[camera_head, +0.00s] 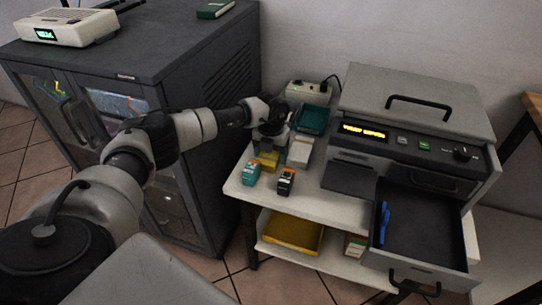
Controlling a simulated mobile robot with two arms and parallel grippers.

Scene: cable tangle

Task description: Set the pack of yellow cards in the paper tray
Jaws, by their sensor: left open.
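The pack of yellow cards (267,160) sits on the white table near its left back part. My left gripper (271,145) reaches in from the left, pointing down at the yellow pack, with its jaws open. The gripper partly covers the pack, and I cannot tell whether the fingers touch it. A dark tray (436,233), likely the paper tray, is pulled out from the front of the grey machine (415,95). A blue object (384,222) lies inside it at the left. My right gripper is not in view.
Beside the yellow pack stand a teal pack (251,173), an orange-and-black pack (286,180) and a white pack (300,152). A green tray (312,119) and a power strip (309,92) are behind. A yellow tray (292,231) sits on the lower shelf. A dark cabinet (190,60) stands left.

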